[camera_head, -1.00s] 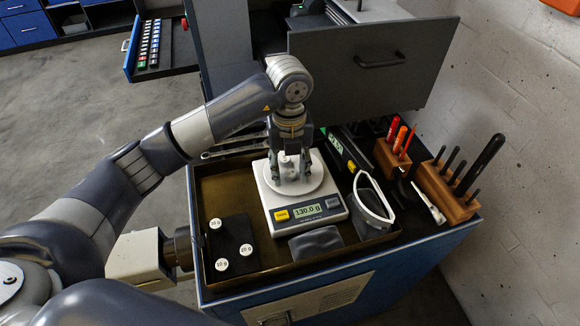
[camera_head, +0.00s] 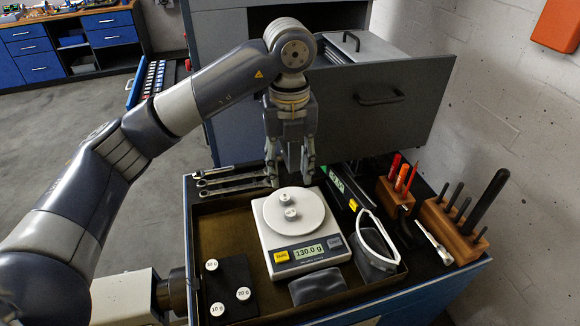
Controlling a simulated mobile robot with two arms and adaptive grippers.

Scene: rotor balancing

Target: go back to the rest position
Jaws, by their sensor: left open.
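My left gripper (camera_head: 290,178) is open and empty, pointing down just above the back edge of the digital scale (camera_head: 318,262). Two small metal weights (camera_head: 290,213) sit close together on the round white scale pan (camera_head: 312,224). The fingers are apart from them. The scale display reads 130.0 g. My left arm reaches in from the left across the picture. My right gripper is not in view.
The scale stands in a brown tray (camera_head: 228,222) on the cart. A black block (camera_head: 228,275) there carries several labelled weights. Wrenches (camera_head: 232,180) lie behind the tray. Wooden tool holders (camera_head: 452,232) stand at right; an open grey drawer (camera_head: 400,105) is behind.

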